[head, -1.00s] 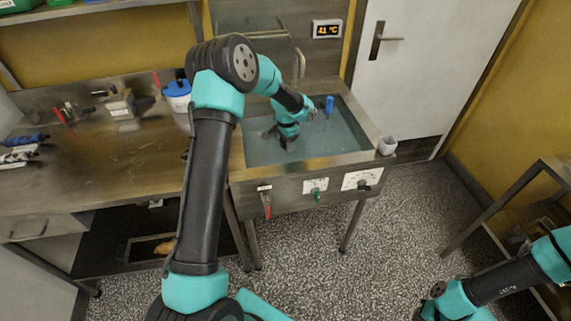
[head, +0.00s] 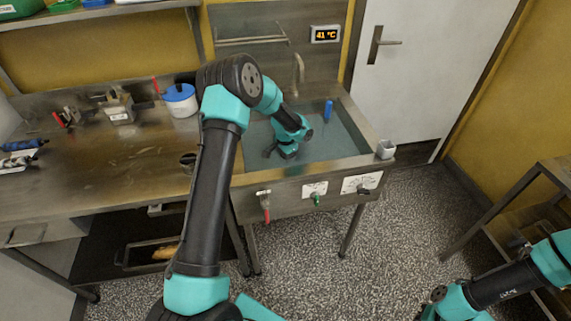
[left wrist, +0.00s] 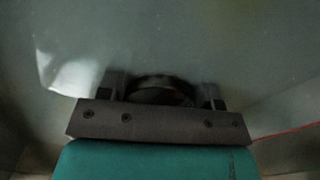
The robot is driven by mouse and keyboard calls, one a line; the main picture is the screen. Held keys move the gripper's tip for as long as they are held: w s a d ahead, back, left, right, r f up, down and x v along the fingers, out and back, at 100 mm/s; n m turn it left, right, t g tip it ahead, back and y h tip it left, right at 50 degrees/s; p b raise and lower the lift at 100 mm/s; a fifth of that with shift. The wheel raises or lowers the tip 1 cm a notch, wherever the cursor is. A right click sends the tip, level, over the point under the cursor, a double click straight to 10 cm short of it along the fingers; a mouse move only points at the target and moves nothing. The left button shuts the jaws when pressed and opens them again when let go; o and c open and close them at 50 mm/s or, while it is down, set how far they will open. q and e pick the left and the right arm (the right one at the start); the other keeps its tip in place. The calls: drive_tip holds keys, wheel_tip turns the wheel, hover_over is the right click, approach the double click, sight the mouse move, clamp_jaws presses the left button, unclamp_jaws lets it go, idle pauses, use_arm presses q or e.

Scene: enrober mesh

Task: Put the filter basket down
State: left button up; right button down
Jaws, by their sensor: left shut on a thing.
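My left gripper (head: 272,152) reaches down into the water-filled sink (head: 375,148), near its left front part. In the left wrist view my left gripper (left wrist: 165,100) is shut on a dark, round, ring-like thing, which looks like the filter basket (left wrist: 160,84). The view is dim, and the basket's lower part is hidden behind the gripper. In the head view I cannot make the basket out. Whether it touches the sink floor I cannot tell. My right gripper (head: 428,305) is low at the bottom right, away from the sink; its jaws are unclear.
A blue upright thing (head: 328,110) stands in the sink's right half, near a curved tap (head: 299,72). A small white cup (head: 386,150) sits at the right front corner. A blue-lidded tub (head: 180,100) and a small dark round thing (head: 188,160) are on the left counter (head: 110,185).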

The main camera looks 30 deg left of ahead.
use_arm(q)
drive_tip(key=shift+f, duration=1.85)
drive_tip(key=shift+f, duration=0.15)
drive_tip(key=o, duration=0.9)
wheel_tip(320, 180, up, 12)
drive_tip(key=shift+r, duration=0.15)
